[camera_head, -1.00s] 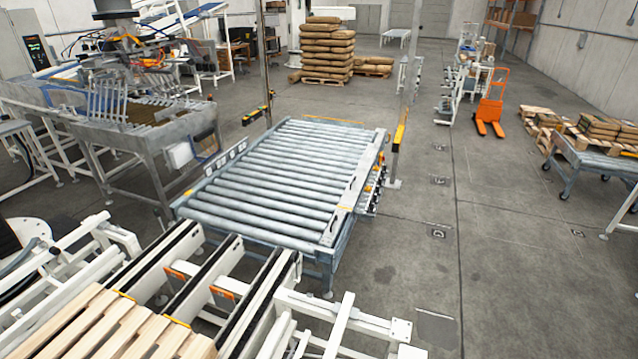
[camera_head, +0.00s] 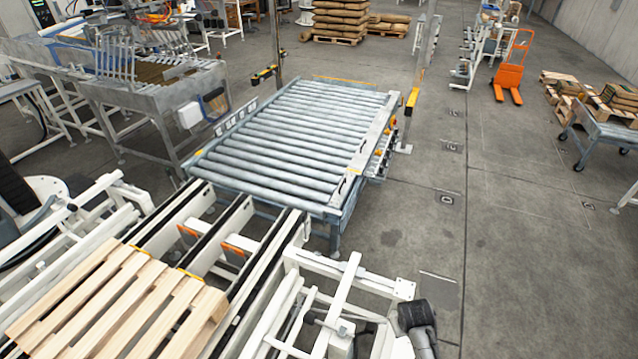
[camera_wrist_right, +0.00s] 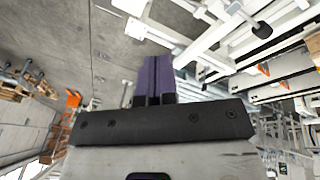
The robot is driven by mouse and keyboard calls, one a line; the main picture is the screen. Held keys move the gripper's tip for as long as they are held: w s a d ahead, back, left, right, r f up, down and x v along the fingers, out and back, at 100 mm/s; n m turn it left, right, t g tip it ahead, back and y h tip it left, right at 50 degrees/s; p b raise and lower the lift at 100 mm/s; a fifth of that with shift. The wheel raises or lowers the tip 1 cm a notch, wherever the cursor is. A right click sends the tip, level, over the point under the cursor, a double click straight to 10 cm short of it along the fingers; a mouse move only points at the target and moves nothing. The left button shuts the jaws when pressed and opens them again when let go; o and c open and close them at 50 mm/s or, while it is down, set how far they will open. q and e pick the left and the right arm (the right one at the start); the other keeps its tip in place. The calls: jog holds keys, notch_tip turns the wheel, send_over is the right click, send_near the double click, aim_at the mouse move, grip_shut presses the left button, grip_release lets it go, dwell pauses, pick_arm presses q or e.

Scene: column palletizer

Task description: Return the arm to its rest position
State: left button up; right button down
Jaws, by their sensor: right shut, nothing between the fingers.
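My right gripper (camera_wrist_right: 155,80) shows in the right wrist view, its two purple fingers closed together with nothing between them. It hangs over the grey floor and white machine frames and appears to touch nothing. In the head view only a dark part of what looks like my right arm shows at the bottom edge, right of the white conveyor frame; its fingers are out of that view. My left gripper is in neither view.
A roller conveyor (camera_head: 280,140) stands in the middle. A wooden pallet (camera_head: 120,305) lies at the lower left on white rails. An orange pallet truck (camera_head: 510,75) and a grey roller cart (camera_head: 607,130) stand at the right. The floor (camera_head: 530,260) at the right is clear.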

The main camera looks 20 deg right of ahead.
jog(key=s+a+r+t, duration=0.1)
jog(key=s+a+r, duration=0.15)
jog(key=r, duration=0.25)
jog(key=s+a+r+n+t+y, duration=0.1)
jog(key=s+a+r+t, duration=0.1)
jog(key=a+r, duration=0.25)
jog(key=s+a+r+t, duration=0.1)
jog(key=s+a+r, duration=0.2)
jog(key=r, duration=0.3)
jog(key=s+a+f+n+g, duration=0.1)
jog(key=s+a+f, duration=0.1)
jog(key=s, duration=0.6)
jog(key=s+a+f+g+y, duration=0.1)
jog(key=s+a+f, duration=0.1)
jog(key=s, duration=0.7)
jog(key=shift+a+f+n+g+y, duration=0.3)
jog(key=shift+a+n, duration=0.1)
jog(key=shift+a, duration=0.25)
jog(key=shift+s, duration=0.1)
